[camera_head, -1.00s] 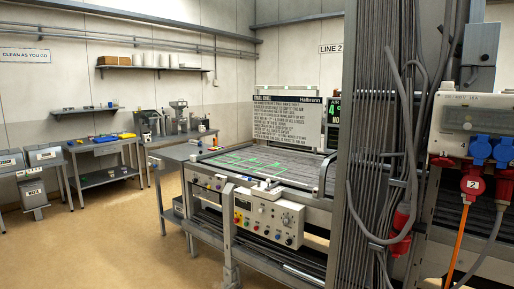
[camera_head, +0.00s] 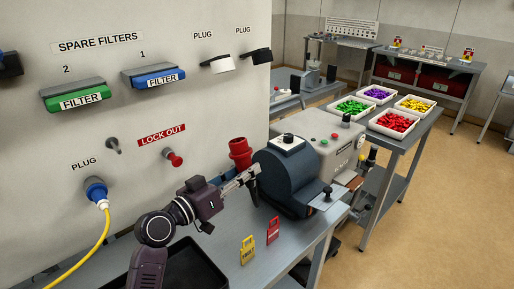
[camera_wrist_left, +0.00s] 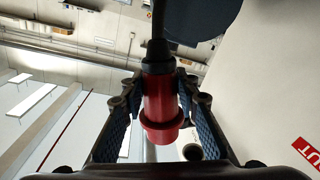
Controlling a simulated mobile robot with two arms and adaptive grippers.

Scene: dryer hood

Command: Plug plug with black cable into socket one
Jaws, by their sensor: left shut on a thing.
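A red plug (camera_head: 239,147) is in the fingers of my left gripper (camera_head: 246,177) in the head view, in front of the white panel and beside a dark blue rounded machine. In the left wrist view the red plug (camera_wrist_left: 160,105) sits between the two dark textured finger pads of my left gripper (camera_wrist_left: 158,95), shut on it. A black sleeve and cable (camera_wrist_left: 157,52) leave the plug's far end. Socket one does not show in the current views. My right gripper is not in view.
The white panel (camera_head: 120,130) carries filter handles, a blue plug (camera_head: 96,189) with a yellow cable and a red lock-out knob (camera_head: 173,158). The dark blue machine (camera_head: 287,180) stands close right. Yellow (camera_head: 248,250) and red (camera_head: 273,230) tags are below. Open floor lies right.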

